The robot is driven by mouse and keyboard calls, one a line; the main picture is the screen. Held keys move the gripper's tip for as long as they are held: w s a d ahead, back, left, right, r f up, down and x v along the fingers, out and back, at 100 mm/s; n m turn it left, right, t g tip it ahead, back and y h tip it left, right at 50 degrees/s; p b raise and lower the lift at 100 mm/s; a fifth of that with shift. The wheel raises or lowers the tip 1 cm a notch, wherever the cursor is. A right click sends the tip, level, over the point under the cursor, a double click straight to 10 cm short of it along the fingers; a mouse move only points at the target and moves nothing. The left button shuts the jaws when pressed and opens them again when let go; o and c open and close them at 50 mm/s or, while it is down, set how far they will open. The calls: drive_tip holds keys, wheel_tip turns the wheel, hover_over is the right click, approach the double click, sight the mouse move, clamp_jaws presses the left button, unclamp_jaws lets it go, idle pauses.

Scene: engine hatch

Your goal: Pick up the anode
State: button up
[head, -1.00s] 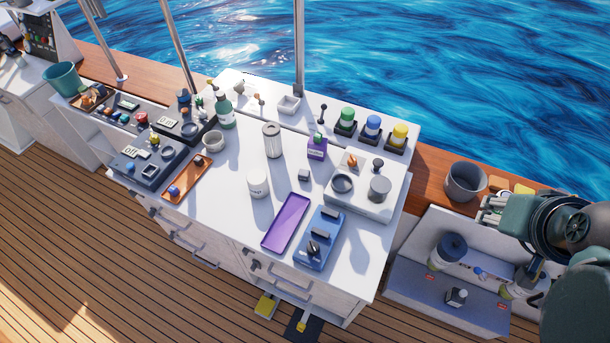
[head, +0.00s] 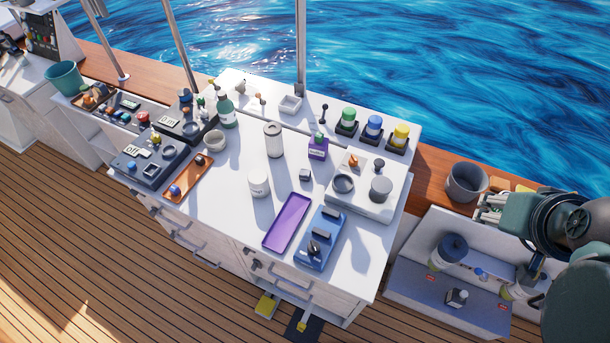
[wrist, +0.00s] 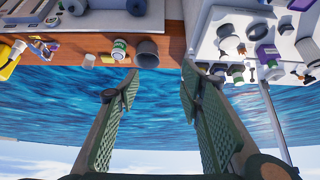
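No label marks the anode, so I cannot be sure which thing it is. A small grey block (head: 305,175) sits on the white counter between the purple box and the purple tray, and it may be the anode. My gripper (head: 490,208) is at the right side of the head view, well away from that block, beside the grey bucket. In the wrist view my gripper (wrist: 160,75) has its two green ribbed fingers spread wide with nothing between them.
The counter holds a purple tray (head: 287,223), a blue switch box (head: 321,238), a white cup (head: 259,185), a tall canister (head: 273,140) and a purple box (head: 318,149). A grey bucket (head: 466,182) stands on the wooden ledge near my gripper. The counter's front middle has free room.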

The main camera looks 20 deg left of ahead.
drive_tip(key=w+a+n+g+y, duration=0.1)
drive_tip(key=w+a+n+g, duration=0.1)
drive_tip(key=w+a+n, duration=0.65)
drive_tip(key=n+g+h+b, duration=0.1)
drive_tip(key=n+g, duration=0.4)
drive_tip(key=n, duration=0.7)
hover_over(306, 172)
drive_tip(key=shift+m, duration=0.25)
drive_tip(key=f, duration=2.6)
drive_tip(key=shift+w+d+f, duration=0.2)
drive_tip(key=shift+d+f, duration=0.05)
drive_tip(key=shift+d, duration=0.05)
drive_tip(key=shift+s+a+f, duration=0.2)
drive_tip(key=shift+a+f, duration=0.25)
drive_tip(key=shift+f, duration=1.3)
